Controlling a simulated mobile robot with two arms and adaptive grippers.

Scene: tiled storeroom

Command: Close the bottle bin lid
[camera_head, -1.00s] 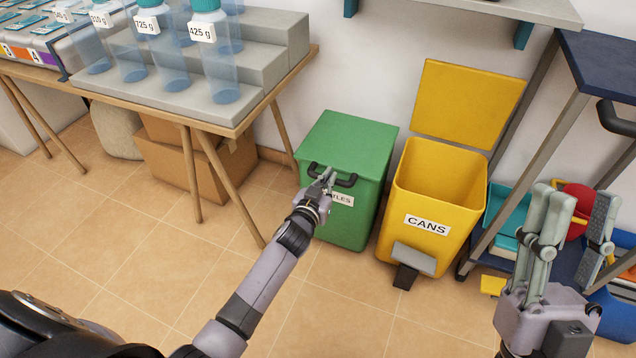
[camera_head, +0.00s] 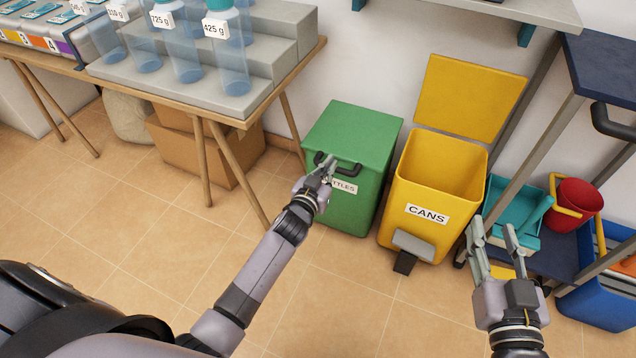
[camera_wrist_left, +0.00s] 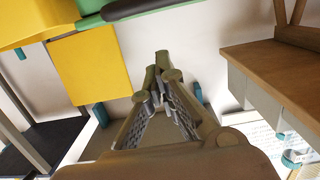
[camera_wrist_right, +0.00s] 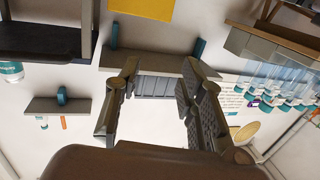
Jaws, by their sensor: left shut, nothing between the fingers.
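The green bottle bin (camera_head: 352,205) stands on the floor, its label partly covered by my left gripper. Its green lid (camera_head: 353,132) lies down flat on top, with a dark handle (camera_head: 349,169) at the front. My left gripper (camera_head: 329,164) is shut and empty, at the handle in the head view; I cannot tell whether it touches. In the left wrist view its fingertips (camera_wrist_left: 160,68) are together, and a green edge with a dark bar (camera_wrist_left: 140,8) shows at the top. My right gripper (camera_head: 494,228) is open and empty, in front of the shelf unit at the right.
The yellow cans bin (camera_head: 437,195) stands open right of the green bin, its lid (camera_head: 470,97) raised against the wall. A wooden table (camera_head: 262,107) with bottles is at the left. A shelf (camera_head: 552,262) with a red bucket (camera_head: 577,202) is right. The front floor is clear.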

